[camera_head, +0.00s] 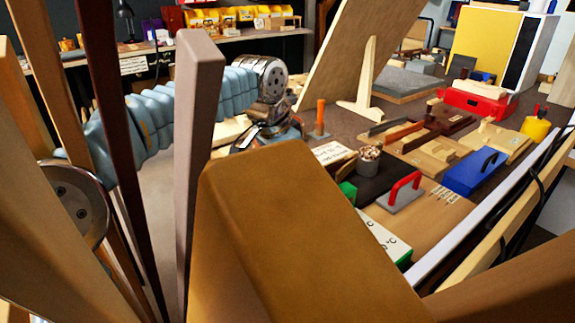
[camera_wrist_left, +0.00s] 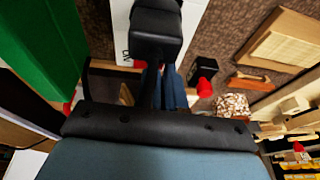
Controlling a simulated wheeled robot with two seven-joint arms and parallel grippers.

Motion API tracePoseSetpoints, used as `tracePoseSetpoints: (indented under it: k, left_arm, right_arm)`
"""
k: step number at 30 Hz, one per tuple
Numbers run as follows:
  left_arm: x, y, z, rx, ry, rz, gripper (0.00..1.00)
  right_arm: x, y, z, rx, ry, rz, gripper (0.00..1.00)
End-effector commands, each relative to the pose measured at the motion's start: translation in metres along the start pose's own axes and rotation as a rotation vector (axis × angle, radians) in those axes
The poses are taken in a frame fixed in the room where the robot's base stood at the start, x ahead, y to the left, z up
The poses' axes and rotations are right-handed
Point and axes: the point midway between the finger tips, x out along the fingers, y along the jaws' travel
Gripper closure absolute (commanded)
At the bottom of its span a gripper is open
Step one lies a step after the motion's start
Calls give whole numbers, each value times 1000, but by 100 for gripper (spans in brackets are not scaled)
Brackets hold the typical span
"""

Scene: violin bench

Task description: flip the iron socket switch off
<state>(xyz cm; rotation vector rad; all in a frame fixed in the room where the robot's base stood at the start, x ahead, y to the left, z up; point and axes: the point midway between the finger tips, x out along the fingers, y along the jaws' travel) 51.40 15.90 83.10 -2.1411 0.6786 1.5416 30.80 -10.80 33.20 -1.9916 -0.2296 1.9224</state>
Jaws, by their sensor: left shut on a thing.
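My left gripper (camera_wrist_left: 157,28) shows from above in the left wrist view as a black palm and black fingers, shut. What lies between its fingertips is hidden. In the head view my left arm reaches in from the left and its silver wrist (camera_head: 268,82) is over the bench; its fingers are not clear there. I cannot pick out the iron's socket switch for certain. A small black block (camera_wrist_left: 203,70) and a red piece (camera_wrist_left: 205,88) show just right of the fingers. My right gripper is not in view.
Large wooden posts and a brown board (camera_head: 290,240) block much of the head view. A pot of pellets (camera_head: 368,160), a red handle (camera_head: 405,190), a white °C box (camera_head: 385,235) and a blue box (camera_head: 474,172) crowd the bench. A green panel (camera_wrist_left: 40,40) stands left of the fingers.

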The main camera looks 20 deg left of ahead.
Motion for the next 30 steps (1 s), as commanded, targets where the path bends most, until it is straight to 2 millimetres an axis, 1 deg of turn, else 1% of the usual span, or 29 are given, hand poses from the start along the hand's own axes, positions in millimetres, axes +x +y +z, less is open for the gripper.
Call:
tracePoseSetpoints:
  k: [1, 12, 21, 23, 26, 28, 30]
  left_arm:
    - [13, -2, 7, -5, -31, 2, 100]
    - [10, 13, 6, -4, -34, 6, 100]
    - [8, 16, 5, -2, -31, 12, 100]
    - [5, 17, 3, -1, -29, 13, 100]
    - [-8, 16, -1, -2, -25, 10, 100]
    - [-21, 14, -5, -3, -18, 5, 100]
    - [-35, 13, -6, -6, -9, -2, 100]
  right_arm:
    - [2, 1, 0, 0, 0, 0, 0]
    - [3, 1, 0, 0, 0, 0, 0]
    - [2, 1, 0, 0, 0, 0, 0]
    - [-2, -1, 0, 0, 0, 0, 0]
    - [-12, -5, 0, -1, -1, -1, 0]
    - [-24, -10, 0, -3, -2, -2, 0]
    - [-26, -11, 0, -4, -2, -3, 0]
